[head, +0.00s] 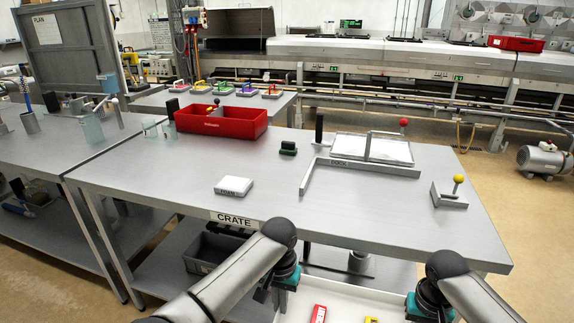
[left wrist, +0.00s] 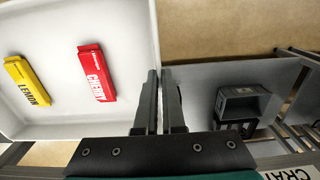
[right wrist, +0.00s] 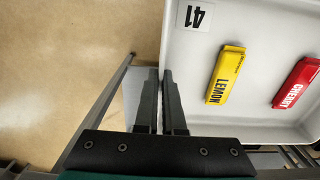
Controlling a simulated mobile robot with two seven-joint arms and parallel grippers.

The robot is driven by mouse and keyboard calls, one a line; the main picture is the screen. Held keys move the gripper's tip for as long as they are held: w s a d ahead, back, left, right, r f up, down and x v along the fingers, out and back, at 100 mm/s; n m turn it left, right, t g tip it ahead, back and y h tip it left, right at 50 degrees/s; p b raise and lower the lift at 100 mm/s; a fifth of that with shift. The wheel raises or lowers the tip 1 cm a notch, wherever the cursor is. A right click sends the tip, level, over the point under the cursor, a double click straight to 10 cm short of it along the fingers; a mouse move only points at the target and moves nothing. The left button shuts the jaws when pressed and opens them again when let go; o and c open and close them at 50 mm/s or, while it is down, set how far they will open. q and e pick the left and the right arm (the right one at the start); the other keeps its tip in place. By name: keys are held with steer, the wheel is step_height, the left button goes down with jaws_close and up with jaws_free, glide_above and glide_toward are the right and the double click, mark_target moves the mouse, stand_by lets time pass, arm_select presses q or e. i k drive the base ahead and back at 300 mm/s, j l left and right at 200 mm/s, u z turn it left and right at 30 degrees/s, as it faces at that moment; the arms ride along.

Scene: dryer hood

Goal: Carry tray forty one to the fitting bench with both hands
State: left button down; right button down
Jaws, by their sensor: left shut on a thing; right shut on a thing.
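The white tray (head: 365,297) is at the bottom of the head view, in front of the near edge of a grey bench (head: 400,210). Its number label (right wrist: 195,16) reads 41 in the right wrist view. A red CHERRY block (left wrist: 96,72) and a yellow LEMON block (right wrist: 226,74) lie apart on its floor. My left gripper (left wrist: 162,78) is shut on one side wall of the tray. My right gripper (right wrist: 161,78) is shut on the opposite wall. The fingertips are hidden in the head view.
The bench carries an L-shaped grey stop (head: 330,161), a framed white plate (head: 372,148), a small white box (head: 234,186), a yellow-knobbed lever (head: 457,183) and a red bin (head: 222,121). A dark crate (head: 210,252) sits on the shelf below. The bench's front middle is clear.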

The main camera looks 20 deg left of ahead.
mark_target(48, 145)
steer(key=j, duration=3.45)
steer(key=k+j, duration=0.15)
steer(key=j, duration=3.3)
